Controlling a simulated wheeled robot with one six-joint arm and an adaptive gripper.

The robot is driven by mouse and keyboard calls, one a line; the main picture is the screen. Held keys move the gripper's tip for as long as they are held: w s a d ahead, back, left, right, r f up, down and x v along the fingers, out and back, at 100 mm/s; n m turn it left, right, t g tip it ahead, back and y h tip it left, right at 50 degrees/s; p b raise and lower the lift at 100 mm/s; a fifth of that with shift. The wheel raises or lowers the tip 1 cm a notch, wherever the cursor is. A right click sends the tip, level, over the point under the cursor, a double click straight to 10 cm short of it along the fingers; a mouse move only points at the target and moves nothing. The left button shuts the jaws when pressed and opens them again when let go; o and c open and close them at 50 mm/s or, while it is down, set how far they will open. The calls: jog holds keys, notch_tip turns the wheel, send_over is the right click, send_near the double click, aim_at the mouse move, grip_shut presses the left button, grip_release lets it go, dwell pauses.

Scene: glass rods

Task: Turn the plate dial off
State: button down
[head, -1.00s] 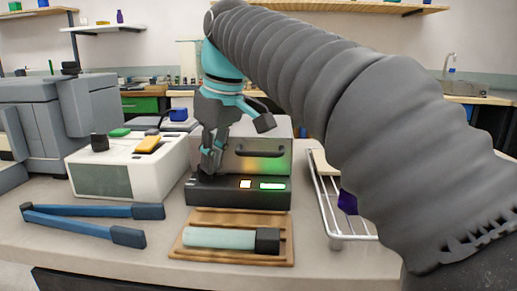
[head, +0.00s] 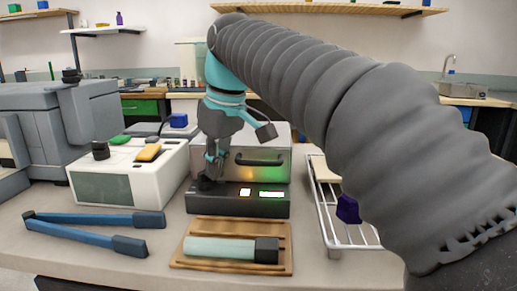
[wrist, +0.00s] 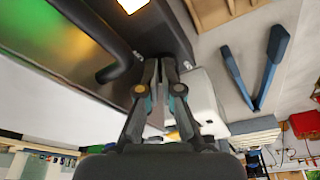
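The hot plate unit is a dark front panel (head: 262,208) below a metal box front (head: 270,165) with a handle. The panel has a small glowing light (head: 245,192) and a lit green display (head: 271,194). My gripper (head: 207,184) points down at the panel's left end, left of the light. The plate dial is not clearly visible; the dark fingers cover that spot. In the wrist view my gripper's fingertips (wrist: 163,60) are close together against the dark panel. Whether they hold the dial cannot be made out.
A white instrument (head: 130,172) with a black knob and yellow item stands just left. A wooden tray (head: 205,263) with a pale, dark-capped rod (head: 220,249) lies in front. A wire rack (head: 325,215) stands right.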

jog(key=shift+d, duration=0.1)
dwell(0.3)
jog(key=shift+d, duration=0.25)
jog(key=a+v, duration=0.1)
jog(key=v, duration=0.4)
jog(key=shift+w+r, duration=0.3)
jog(key=shift+r, duration=0.25)
